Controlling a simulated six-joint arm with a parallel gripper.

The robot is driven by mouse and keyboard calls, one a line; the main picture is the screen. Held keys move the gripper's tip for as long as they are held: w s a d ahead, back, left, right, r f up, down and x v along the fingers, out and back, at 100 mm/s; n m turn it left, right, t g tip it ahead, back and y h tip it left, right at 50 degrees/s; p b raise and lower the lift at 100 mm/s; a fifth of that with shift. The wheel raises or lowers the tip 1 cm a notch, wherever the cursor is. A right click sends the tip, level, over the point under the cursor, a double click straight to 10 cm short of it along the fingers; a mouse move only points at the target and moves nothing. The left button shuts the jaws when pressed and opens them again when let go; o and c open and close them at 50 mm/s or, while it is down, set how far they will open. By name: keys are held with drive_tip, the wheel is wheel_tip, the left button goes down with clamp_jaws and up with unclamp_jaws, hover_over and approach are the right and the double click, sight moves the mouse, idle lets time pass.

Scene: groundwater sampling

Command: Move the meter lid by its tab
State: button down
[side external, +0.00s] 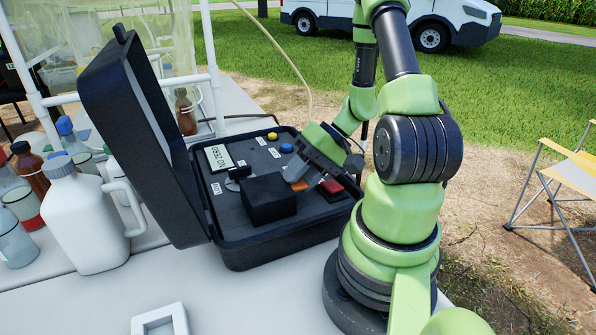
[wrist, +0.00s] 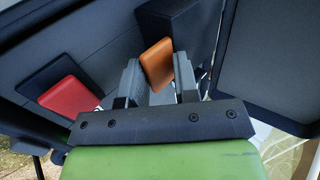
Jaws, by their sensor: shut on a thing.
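The meter lid (side external: 268,199) looks like a black box standing inside the open black case. Its orange tab (side external: 299,185) sticks out on the side toward my arm. My gripper (side external: 308,170) reaches down into the case from the right, at the tab. In the wrist view, the orange tab (wrist: 157,62) sits between the two grey fingers of my gripper (wrist: 158,84), which are shut on it. The black lid body (wrist: 182,24) is just beyond the tab. Whether the lid is raised off the panel cannot be told.
The case's tall cover (side external: 140,140) stands open at left. A red block (side external: 331,187) is close to my gripper; it also shows in the wrist view (wrist: 68,98). A display (side external: 218,157) and blue button (side external: 286,148) are behind. A white jug (side external: 85,220) stands left.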

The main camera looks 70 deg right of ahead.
drive_tip(key=shift+f, duration=0.65)
drive_tip(key=c, duration=1.2)
unclamp_jaws()
drive_tip(key=shift+c, duration=0.2)
drive_tip(key=shift+s, duration=0.1)
drive_tip(key=shift+r, duration=0.1)
drive_tip(key=r, duration=1)
drive_tip(key=shift+d+r, duration=0.2)
